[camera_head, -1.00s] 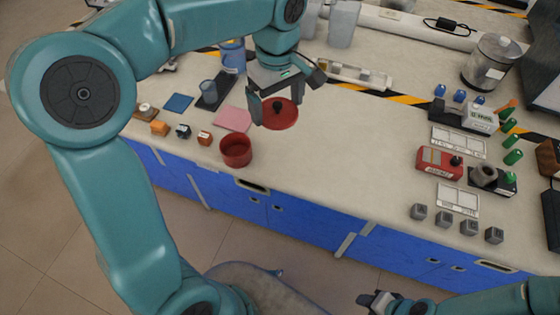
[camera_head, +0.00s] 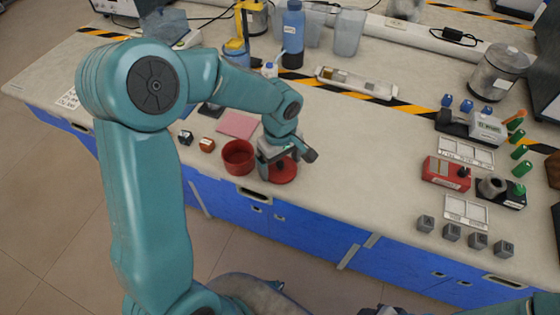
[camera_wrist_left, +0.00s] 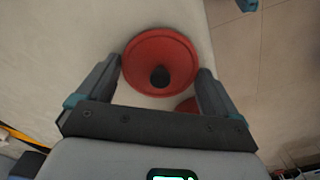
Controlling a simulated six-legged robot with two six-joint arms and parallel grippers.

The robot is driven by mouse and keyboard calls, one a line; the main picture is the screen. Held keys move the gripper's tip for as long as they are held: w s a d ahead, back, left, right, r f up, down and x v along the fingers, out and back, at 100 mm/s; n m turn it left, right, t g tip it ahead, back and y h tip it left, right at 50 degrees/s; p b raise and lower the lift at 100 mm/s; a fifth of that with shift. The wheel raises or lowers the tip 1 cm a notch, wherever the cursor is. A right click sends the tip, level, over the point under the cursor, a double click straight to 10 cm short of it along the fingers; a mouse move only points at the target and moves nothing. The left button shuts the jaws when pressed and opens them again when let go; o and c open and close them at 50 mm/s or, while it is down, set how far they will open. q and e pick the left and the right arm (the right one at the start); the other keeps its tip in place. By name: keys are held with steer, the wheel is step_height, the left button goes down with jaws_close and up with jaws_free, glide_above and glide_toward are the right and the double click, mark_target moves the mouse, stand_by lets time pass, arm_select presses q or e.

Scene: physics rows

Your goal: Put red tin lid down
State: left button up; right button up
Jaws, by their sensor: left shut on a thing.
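The red tin lid (camera_head: 284,170) is a round red disc at the counter's front edge, just right of the open red tin (camera_head: 238,157). My left gripper (camera_head: 276,160) is above the lid and shut on it. In the left wrist view the lid (camera_wrist_left: 143,82) has a dark knob at its middle and lies between the fingers (camera_wrist_left: 157,88). Another red edge, partly hidden by the gripper, shows below it. I cannot tell whether the lid touches the counter. Only a sliver of my right gripper (camera_head: 385,311) shows at the bottom edge.
A pink sheet (camera_head: 238,125) and small blocks (camera_head: 207,145) lie left of the lid. A red device (camera_head: 446,173) and several grey cubes (camera_head: 452,232) stand to the right. The counter between is clear. The counter's front edge is close to the lid.

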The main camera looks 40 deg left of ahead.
mark_target(280, 164)
arm_select(q)
steer(key=shift+s+r, duration=0.1)
steer(key=o, duration=0.7)
steer(key=shift+f, duration=0.2)
steer(key=shift+c, duration=0.2)
steer(key=shift+r, duration=0.15)
steer(key=shift+r, duration=0.25)
step_height(280, 164, up, 12)
steer(key=p, duration=0.1)
steer(key=shift+f, duration=0.15)
